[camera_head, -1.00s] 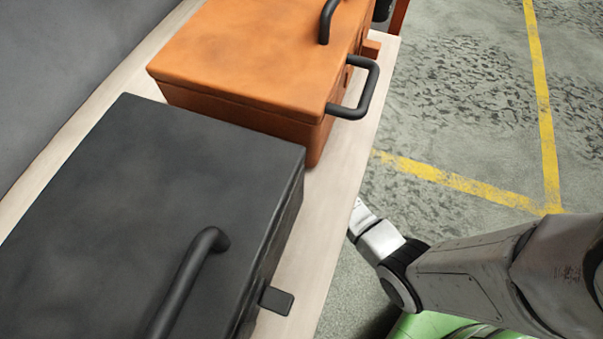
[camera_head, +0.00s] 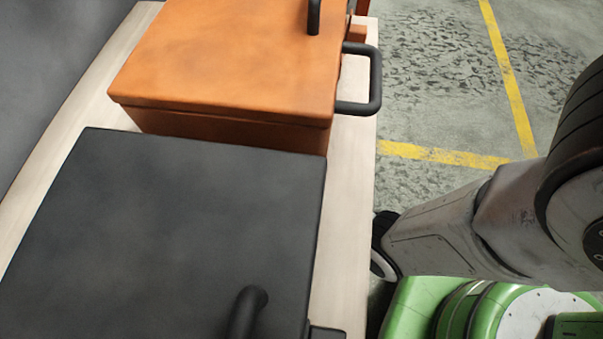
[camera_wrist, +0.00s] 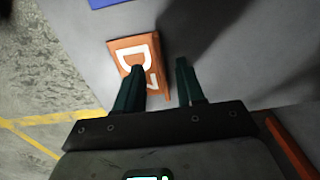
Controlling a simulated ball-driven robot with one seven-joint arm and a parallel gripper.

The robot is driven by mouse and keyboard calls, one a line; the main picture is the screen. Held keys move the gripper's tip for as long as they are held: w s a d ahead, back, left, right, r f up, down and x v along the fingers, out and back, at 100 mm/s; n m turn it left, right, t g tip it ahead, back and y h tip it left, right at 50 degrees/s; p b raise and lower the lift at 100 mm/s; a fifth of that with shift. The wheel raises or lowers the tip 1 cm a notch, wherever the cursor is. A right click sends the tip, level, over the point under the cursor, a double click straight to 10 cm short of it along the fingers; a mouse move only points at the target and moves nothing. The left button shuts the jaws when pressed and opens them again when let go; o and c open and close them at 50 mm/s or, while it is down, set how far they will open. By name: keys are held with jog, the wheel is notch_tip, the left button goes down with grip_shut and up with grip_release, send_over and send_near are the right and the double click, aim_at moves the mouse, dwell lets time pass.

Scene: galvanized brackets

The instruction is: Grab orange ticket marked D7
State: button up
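An orange ticket (camera_wrist: 121,55) with white "D7" lettering shows in the wrist view, on a grey surface. My gripper (camera_wrist: 161,65) is open, its two dark green fingers apart. The left finger overlaps the ticket's lower part in the picture and hides some of it. The right finger is to the right of the ticket, over bare grey surface. I cannot tell whether either finger touches the ticket. The ticket and my gripper do not show in the head view.
A blue item (camera_wrist: 110,3) is cut off at the wrist view's top edge. In the head view, an orange case (camera_head: 235,60) and a dark grey case (camera_head: 180,230) with black handles stand on a pale bench (camera_head: 347,190). Floor with yellow lines (camera_head: 445,156) lies right.

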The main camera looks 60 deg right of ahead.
notch_tip(320, 180, down, 4)
jog(key=shift+f+b, duration=0.1)
jog(key=shift+b, duration=0.75)
jog(key=shift+c, duration=0.3)
grip_shut()
